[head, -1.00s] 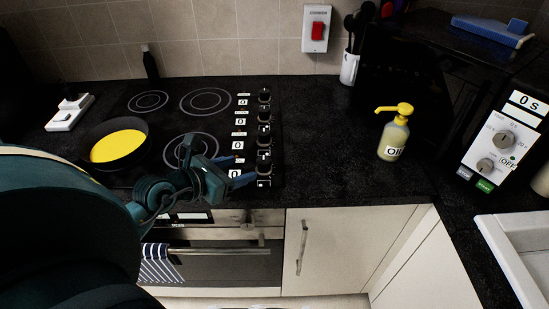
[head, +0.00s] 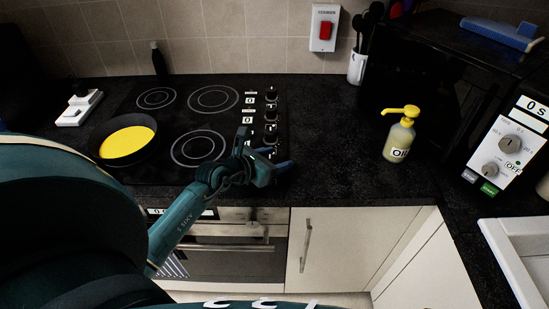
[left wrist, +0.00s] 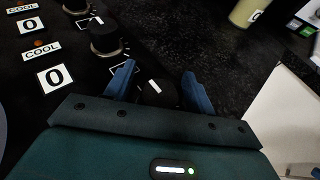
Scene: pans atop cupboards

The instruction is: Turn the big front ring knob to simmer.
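The hob's control knobs stand in a column along its right side. The front-most dark knob (left wrist: 157,92), with a white pointer mark, sits between my left gripper's fingers (left wrist: 160,88) in the left wrist view. The fingers are apart, one on each side of the knob; I cannot tell whether they touch it. In the head view my left gripper (head: 264,154) hides the front of the knob column. The large front ring (head: 198,148) is bare. A display reading 0 (left wrist: 55,76) lies beside the knobs, with COOL above it. My right gripper is out of view.
Another knob (left wrist: 106,37) stands close behind the left finger. A dark pan with yellow contents (head: 128,140) is on the hob's left. An oil bottle (head: 399,138) stands to the right. The counter between the hob and the bottle is clear.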

